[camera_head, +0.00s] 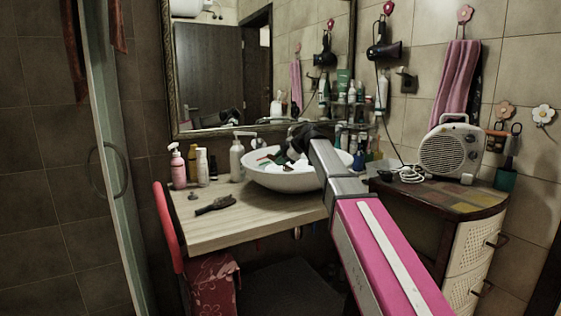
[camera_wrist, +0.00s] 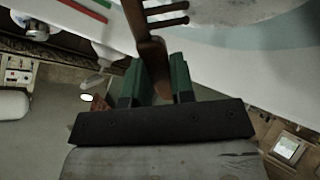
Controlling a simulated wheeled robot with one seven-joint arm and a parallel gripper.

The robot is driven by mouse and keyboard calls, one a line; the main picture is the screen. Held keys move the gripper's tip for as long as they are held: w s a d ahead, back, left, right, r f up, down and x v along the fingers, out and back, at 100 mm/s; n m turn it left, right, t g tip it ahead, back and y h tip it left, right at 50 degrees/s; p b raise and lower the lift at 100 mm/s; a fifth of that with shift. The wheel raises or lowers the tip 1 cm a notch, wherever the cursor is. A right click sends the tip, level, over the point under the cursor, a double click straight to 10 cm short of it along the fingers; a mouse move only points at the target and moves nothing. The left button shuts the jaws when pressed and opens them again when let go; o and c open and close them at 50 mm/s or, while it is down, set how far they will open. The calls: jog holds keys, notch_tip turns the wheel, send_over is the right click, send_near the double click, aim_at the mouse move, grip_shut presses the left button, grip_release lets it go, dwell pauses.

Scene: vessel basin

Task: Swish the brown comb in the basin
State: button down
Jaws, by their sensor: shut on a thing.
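The brown comb (camera_wrist: 150,58) is between the green fingers of my gripper (camera_wrist: 156,88) in the wrist view, with its tines at the top edge of the picture. My gripper is shut on its handle. In the head view my gripper (camera_head: 297,146) is over the white basin (camera_head: 285,182), and I cannot make out the comb there. The basin's pale surface (camera_wrist: 230,60) fills the upper right of the wrist view, close to the comb. Whether the comb touches the basin or any water is unclear.
A dark brush (camera_head: 215,205) lies on the wooden counter (camera_head: 240,229). A pink bottle (camera_head: 178,168) and a white pump bottle (camera_head: 237,160) stand left of the basin. Red and green strips (camera_wrist: 84,10) show at the basin. A fan heater (camera_head: 453,152) stands on the right cabinet.

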jog(key=shift+w+d, duration=0.1)
jog(key=shift+d, duration=0.05)
jog(key=shift+w+d, duration=0.25)
jog(key=shift+d, duration=0.1)
jog(key=shift+s+a, duration=0.15)
dwell(0.4)
jog(key=shift+s+a, duration=0.2)
jog(key=shift+a, duration=0.15)
jog(key=shift+w+d, duration=0.1)
jog(key=shift+d, duration=0.05)
jog(key=shift+w+d, duration=0.25)
jog(key=shift+d, duration=0.1)
jog(key=shift+s+a, duration=0.15)
dwell(0.5)
jog(key=shift+s+a, duration=0.2)
jog(key=shift+a, duration=0.15)
jog(key=shift+w+d, duration=0.1)
jog(key=shift+d, duration=0.1)
